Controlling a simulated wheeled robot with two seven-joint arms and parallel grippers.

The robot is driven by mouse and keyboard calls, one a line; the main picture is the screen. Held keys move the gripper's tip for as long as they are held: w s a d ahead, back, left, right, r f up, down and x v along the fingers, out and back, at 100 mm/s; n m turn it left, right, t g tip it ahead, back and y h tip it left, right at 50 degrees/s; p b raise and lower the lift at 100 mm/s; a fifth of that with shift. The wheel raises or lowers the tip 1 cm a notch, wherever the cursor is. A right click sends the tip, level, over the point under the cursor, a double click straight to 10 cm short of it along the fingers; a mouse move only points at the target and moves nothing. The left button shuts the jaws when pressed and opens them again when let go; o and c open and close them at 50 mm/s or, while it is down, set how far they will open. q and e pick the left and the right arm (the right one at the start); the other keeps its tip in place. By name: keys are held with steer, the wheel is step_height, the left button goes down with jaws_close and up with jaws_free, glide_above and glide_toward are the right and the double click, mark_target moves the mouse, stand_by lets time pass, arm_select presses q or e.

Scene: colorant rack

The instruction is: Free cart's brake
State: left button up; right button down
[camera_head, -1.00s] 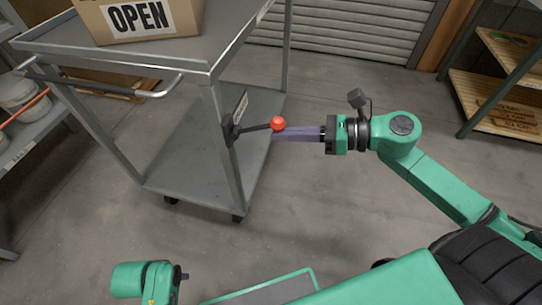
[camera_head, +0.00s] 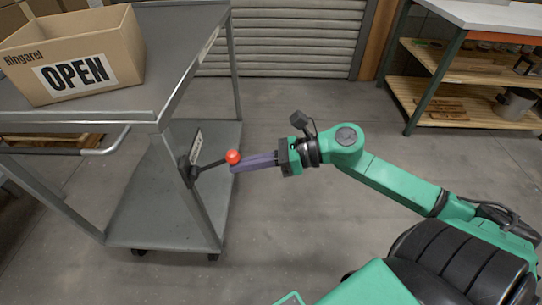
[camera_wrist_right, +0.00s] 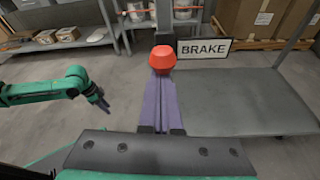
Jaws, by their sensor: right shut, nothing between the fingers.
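The grey cart (camera_head: 170,105) stands at the left in the head view. A black brake lever (camera_head: 211,165) with a red knob (camera_head: 233,156) sticks out from its near right post. The knob also shows in the right wrist view (camera_wrist_right: 162,58), with the BRAKE sign (camera_wrist_right: 204,48) beside it. My right gripper (camera_head: 237,165) is shut and empty, its purple fingertips at the knob; I cannot tell whether they touch it. My left gripper (camera_wrist_right: 99,98) shows small in the right wrist view, clear of the lever; its jaws are too small to read.
An open cardboard box (camera_head: 75,55) marked OPEN sits on the cart's top shelf. A workbench (camera_head: 480,16) with wooden shelves stands at the back right. A roller shutter (camera_head: 290,38) closes the back. The floor right of the cart is clear.

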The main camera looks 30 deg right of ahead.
arm_select(q)
steer(key=f, duration=0.1)
steer(key=f+p, duration=0.1)
steer(key=s+f, duration=0.1)
steer(key=shift+a+f, duration=0.1)
steer(key=shift+a, duration=0.25)
arm_select(e)
steer(key=v, duration=1.4)
steer(key=shift+s+d, duration=0.2)
steer(key=shift+d, duration=0.05)
